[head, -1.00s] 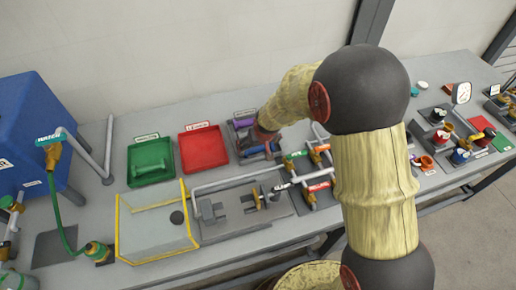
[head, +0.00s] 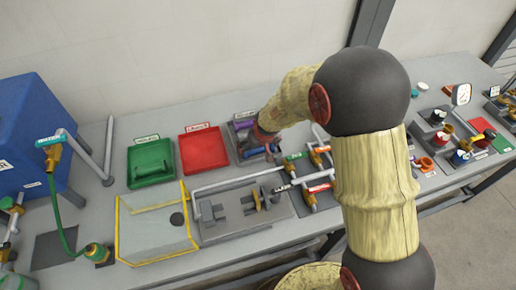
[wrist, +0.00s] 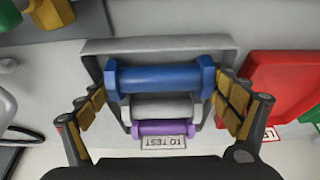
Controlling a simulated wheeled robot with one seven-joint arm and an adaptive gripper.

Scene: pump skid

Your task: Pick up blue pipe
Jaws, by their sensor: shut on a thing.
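The blue pipe (wrist: 160,78) has a wider collar at each end and lies crosswise in the wrist view. My gripper (wrist: 162,92) is shut on it, with one yellow-padded finger against each end. A grey pipe (wrist: 160,107) and a purple pipe (wrist: 165,128) lie parallel to it, inside the grey tray (wrist: 160,45) labelled "TO TEST". In the head view my gripper (head: 264,143) is over the tray and mostly hides the blue pipe. Whether the pipe is clear of the tray is hard to tell.
A red tray (head: 203,148) and a green tray (head: 150,162) stand left of the grey tray. A yellow-edged clear box (head: 157,225) and a plate with pipe supports (head: 240,213) are in front. Valves with coloured handles (head: 310,180) stand close to the right.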

